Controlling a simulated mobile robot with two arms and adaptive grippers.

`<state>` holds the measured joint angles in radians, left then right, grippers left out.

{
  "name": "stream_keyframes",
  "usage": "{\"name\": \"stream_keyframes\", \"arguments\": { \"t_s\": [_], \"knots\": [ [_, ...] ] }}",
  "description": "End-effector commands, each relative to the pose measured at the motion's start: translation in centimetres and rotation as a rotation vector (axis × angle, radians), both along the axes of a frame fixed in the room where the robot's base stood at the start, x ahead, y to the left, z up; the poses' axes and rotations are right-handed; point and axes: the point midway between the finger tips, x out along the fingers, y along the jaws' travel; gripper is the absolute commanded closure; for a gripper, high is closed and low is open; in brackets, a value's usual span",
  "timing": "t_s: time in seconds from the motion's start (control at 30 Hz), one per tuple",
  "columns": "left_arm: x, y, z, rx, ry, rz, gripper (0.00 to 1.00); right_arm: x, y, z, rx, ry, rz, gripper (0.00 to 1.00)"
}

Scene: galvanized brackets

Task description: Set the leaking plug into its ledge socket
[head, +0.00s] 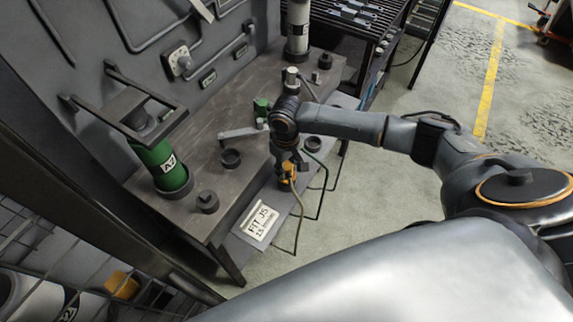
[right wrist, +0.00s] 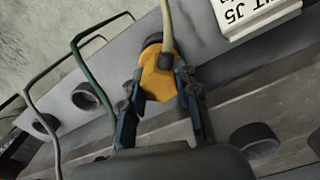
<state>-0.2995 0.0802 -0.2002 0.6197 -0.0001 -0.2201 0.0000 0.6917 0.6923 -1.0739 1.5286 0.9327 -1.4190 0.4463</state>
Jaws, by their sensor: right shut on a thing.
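The yellow plug (head: 289,172) with its pale cable is between the fingers of my right gripper (head: 288,162), at the bench's front ledge (head: 240,246). In the right wrist view the plug (right wrist: 158,78) sits between the two blue-edged fingertips (right wrist: 158,92), and the cable runs up from it. A dark round rim (right wrist: 152,40) shows just beyond the plug; I cannot tell whether the plug is inside it. Another round socket (right wrist: 85,97) with a green cable beside it is to the left. My left gripper is in neither view.
A white sign reading "FIT J5" (head: 262,221) is on the ledge, left of the plug. A green cylinder marked A2 (head: 163,170) stands on the bench at left. Dark round cups (head: 231,158) sit on the bench top. Open floor (head: 420,80) lies at right.

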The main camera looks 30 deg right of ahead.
Motion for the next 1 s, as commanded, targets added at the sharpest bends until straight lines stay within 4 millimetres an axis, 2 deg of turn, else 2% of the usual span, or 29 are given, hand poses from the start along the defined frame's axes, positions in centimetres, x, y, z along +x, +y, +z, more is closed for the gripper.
{"name": "stream_keyframes", "arguments": {
  "t_s": [0.43, 0.47, 0.5, 0.6, 0.87, 1.0],
  "knots": [
    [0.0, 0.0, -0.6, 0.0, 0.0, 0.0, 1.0, 0.0, 0.1, -1.6, 0.001, -0.002, 0.001, 1.0],
    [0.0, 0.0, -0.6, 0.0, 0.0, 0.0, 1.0, 0.1, 0.1, -1.6, 0.001, -0.002, 0.001, 0.67],
    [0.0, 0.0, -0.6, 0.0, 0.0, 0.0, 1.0, 0.1, 0.1, -1.6, 0.001, -0.002, 0.001, 0.59],
    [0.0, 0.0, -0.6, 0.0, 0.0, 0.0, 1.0, 0.0, 0.0, -1.6, 0.001, -0.002, 0.001, 0.42],
    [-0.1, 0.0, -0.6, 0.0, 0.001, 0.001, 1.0, 0.0, 0.0, -1.6, 0.0, 0.0, 0.001, 0.42],
    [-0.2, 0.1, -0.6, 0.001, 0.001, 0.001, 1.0, 0.0, 0.0, -0.8, 0.0, 0.0, 0.0, 0.42]
  ]
}}
